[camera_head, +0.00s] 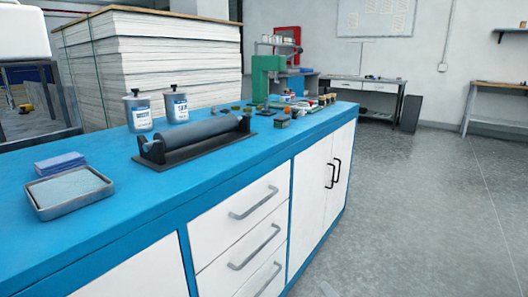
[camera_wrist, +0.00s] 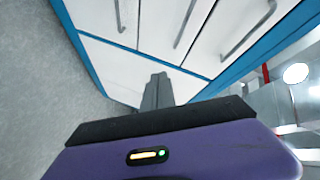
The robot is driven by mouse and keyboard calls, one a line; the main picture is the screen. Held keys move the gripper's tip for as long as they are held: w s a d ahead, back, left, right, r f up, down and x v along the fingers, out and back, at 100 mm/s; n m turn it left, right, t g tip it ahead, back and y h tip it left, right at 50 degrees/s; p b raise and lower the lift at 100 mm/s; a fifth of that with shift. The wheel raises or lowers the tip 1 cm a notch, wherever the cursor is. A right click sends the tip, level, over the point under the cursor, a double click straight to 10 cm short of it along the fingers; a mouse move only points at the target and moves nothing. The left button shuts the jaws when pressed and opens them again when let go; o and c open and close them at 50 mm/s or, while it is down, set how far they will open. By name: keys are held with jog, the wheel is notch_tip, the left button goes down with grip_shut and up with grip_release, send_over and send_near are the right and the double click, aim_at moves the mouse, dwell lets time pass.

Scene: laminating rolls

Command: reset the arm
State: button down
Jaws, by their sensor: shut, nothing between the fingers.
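My gripper (camera_wrist: 158,90) shows in the wrist view, with its dark fingers shut together and nothing between them. It is in front of the white drawer fronts of the blue-topped counter (camera_wrist: 125,65), apart from them as far as I can tell. The same counter (camera_head: 100,225) fills the left and middle of the head view. My gripper is not clearly visible in the head view; only a small pale bit shows at the bottom edge.
On the counter stand a roller on a black base (camera_head: 195,140), a grey tray (camera_head: 70,192), blue pads (camera_head: 60,163) and two labelled pots (camera_head: 138,112). A green machine (camera_head: 265,78) stands farther back. The drawer handles (camera_head: 253,203) stick out. The grey floor (camera_head: 430,210) at right is clear.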

jog(key=s+d+f+n+t+h, duration=0.1)
jog(key=s+d+h, duration=0.2)
jog(key=s, duration=0.6)
jog(key=s+d+f+n+h, duration=0.1)
jog(key=s+d+h, duration=0.15)
jog(key=s, duration=0.65)
jog(key=s+a+r+n+g, duration=0.1)
jog(key=s+r+n, duration=0.2)
jog(key=s, duration=1.2)
jog(key=s+a+r+n+g, duration=0.1)
jog(key=s+r+n, duration=0.2)
jog(key=s, duration=1.2)
notch_tip(320, 180, up, 31)
jog(key=p, duration=3)
jog(key=shift+w+f+p, duration=0.15)
jog(key=shift+w+p, duration=0.2)
